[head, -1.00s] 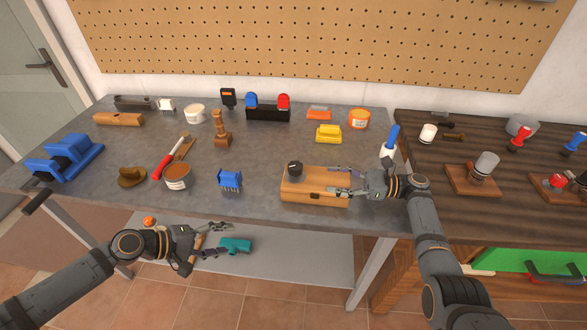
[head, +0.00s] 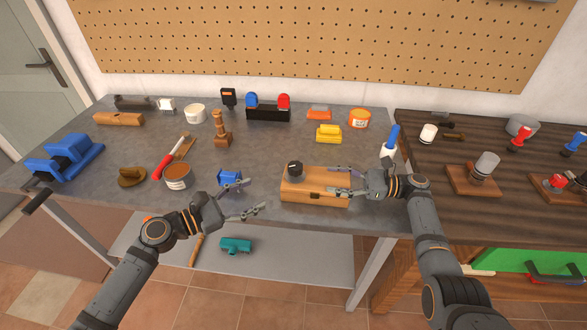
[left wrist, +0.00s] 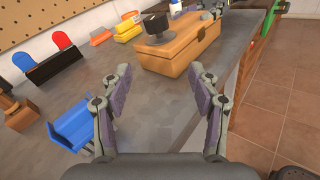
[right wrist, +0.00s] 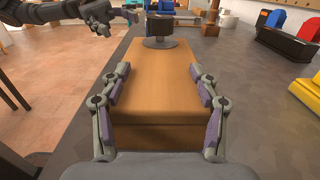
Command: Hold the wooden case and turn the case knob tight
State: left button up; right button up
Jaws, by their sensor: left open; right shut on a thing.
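The wooden case (head: 314,184) lies on the grey workbench near its front edge. Its black knob (head: 295,168) stands on the top at the left end. My right gripper (head: 340,184) is shut on the case's right end; in the right wrist view its fingers (right wrist: 160,95) lie along both sides of the case (right wrist: 155,75). My left gripper (head: 250,198) is open and empty, to the left of the case near the bench's front edge. In the left wrist view the case (left wrist: 180,45) and knob (left wrist: 157,26) stand ahead of the open fingers (left wrist: 155,95).
A blue part (head: 229,178) stands on the bench close to my left gripper. A yellow block (head: 328,132) sits behind the case. The bench surface behind the knob is clear.

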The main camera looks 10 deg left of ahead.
aim_at(293, 169)
pick_arm(q)
jog(key=r+n, duration=0.1)
jog(key=w+d+r+n, duration=0.1)
jog(key=n, duration=0.1)
jog(key=shift+w+d+t+h, duration=0.1)
jog(key=shift+d+t+h, duration=0.2)
jog(key=shift+t, duration=0.1)
jog(key=x, duration=1.2)
jog(key=shift+c, duration=0.2)
jog(key=c, duration=1.1)
jog(key=m+g+h, duration=0.1)
jog(key=g, duration=0.1)
jog(key=m+g+h, duration=0.2)
jog(key=shift+w+a+f, duration=0.1)
jog(key=shift+w, duration=0.05)
jog(key=shift+c, duration=0.2)
jog(key=shift+m+g+h, duration=0.4)
jog(key=shift+m+g, duration=0.5)
jog(key=shift+g, duration=0.3)
